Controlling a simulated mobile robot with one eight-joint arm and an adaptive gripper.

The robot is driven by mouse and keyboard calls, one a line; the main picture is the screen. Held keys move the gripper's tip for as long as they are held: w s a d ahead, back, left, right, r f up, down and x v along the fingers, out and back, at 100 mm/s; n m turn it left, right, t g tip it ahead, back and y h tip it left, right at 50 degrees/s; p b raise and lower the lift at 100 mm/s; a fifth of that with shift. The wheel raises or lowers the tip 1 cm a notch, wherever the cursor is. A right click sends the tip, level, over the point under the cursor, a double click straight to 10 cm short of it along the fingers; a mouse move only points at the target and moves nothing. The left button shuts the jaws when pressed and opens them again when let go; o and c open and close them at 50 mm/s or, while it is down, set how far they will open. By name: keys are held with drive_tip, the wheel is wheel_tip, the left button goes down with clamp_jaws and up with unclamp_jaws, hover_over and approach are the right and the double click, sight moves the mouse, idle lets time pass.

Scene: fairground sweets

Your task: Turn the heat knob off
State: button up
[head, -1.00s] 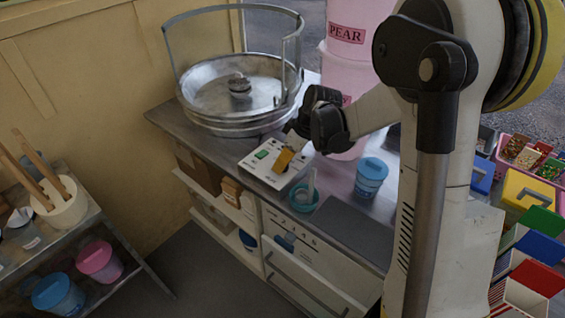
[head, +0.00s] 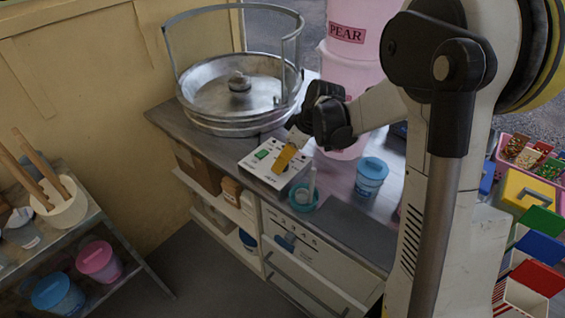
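A white control box (head: 262,171) with a green switch (head: 262,154) and dark markings sits on the metal counter, in front of the large round metal pan. My gripper (head: 289,151) reaches down from the right over the box's right part. An orange-yellow piece (head: 285,157) shows at its tip, against the box top; I cannot tell whether it is a finger pad or part of the box. I cannot make out the heat knob; the gripper may hide it. Whether the fingers are open, shut or touching the box is too small to tell.
The metal pan (head: 206,97) with a tall hoop guard stands behind the box. A teal bowl (head: 303,198) with an upright pale tool stands close at the box's front right. A blue-lidded tub (head: 371,177) is further right. Pink containers (head: 346,72) rise behind my arm.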

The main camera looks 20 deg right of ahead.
drive_tip(key=v, duration=1)
drive_tip(key=shift+r, duration=0.35)
drive_tip(key=shift+s+d, duration=0.1)
drive_tip(key=shift+s, duration=0.05)
drive_tip(key=s+a+r+m+t+h, duration=0.1)
drive_tip(key=s+m, duration=0.3)
drive_tip(key=s, duration=0.6)
drive_tip(key=s+a+r+m+t+h, duration=0.2)
drive_tip(key=s+m, duration=0.3)
drive_tip(key=s, duration=0.5)
drive_tip(key=shift+a+t+h, duration=0.3)
drive_tip(key=shift+a+t, duration=0.05)
drive_tip(key=shift+t, duration=0.35)
